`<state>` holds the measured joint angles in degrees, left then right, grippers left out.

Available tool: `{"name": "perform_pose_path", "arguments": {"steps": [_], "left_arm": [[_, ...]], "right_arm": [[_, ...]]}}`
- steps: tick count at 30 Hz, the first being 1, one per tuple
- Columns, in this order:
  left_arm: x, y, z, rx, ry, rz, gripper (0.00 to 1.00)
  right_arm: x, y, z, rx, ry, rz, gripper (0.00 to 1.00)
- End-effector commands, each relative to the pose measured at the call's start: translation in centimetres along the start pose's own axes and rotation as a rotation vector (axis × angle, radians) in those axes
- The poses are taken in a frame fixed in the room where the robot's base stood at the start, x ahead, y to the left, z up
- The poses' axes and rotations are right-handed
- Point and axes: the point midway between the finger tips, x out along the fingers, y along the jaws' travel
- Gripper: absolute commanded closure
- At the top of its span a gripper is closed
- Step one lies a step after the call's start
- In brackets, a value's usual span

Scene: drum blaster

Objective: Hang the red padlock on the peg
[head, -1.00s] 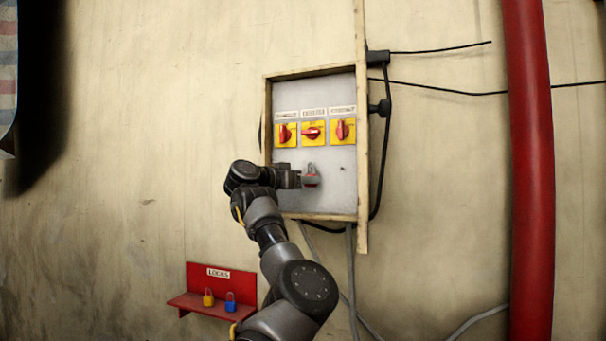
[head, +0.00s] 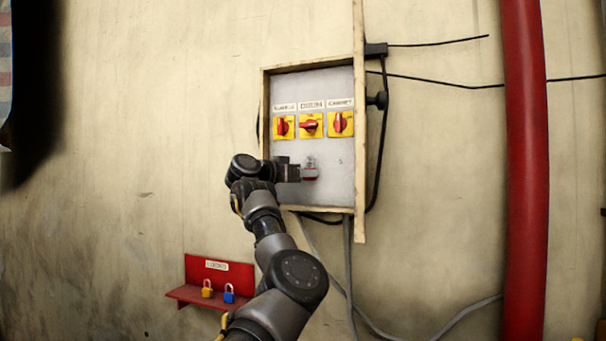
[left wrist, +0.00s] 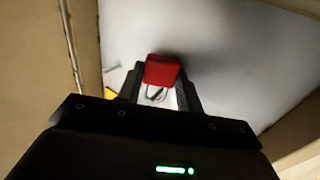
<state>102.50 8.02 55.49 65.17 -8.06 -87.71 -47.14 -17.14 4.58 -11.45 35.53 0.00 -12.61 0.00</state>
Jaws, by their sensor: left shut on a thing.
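The red padlock (head: 311,174) is held upright with its grey shackle on top, in front of the grey panel below the middle switch. In the left wrist view the padlock (left wrist: 162,71) sits between the fingertips. My left gripper (head: 300,173) comes in from the left and is shut on it. A small dark peg (head: 340,161) sticks out of the panel, right of the padlock and slightly higher. It looks like a thin pin (left wrist: 112,68) in the left wrist view. Padlock and peg are apart. My right gripper is out of view.
Several red-and-yellow rotary switches (head: 311,125) sit above the padlock. A wooden frame (head: 360,130) edges the panel. A red shelf (head: 190,293) below left holds a yellow padlock (head: 207,289) and a blue padlock (head: 229,293). Black cables (head: 381,150) run right of the box.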

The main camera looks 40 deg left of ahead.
Motion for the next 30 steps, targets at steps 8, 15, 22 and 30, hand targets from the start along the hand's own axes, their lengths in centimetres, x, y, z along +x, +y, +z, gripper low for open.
{"name": "perform_pose_path", "arguments": {"steps": [8,15,22,30], "left_arm": [[0.04,-0.04,-0.02,0.0,0.001,-0.002,0.58],[-0.08,-0.17,-0.11,0.001,0.004,-0.006,0.39],[-0.19,-0.25,-0.26,0.003,0.006,-0.008,0.39],[-0.45,-0.29,-0.25,0.004,0.008,-0.009,0.39]], "right_arm": [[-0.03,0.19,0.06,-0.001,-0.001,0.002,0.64],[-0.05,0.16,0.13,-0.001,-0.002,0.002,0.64],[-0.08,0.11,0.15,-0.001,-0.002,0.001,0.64],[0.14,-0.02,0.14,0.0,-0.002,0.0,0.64]]}}
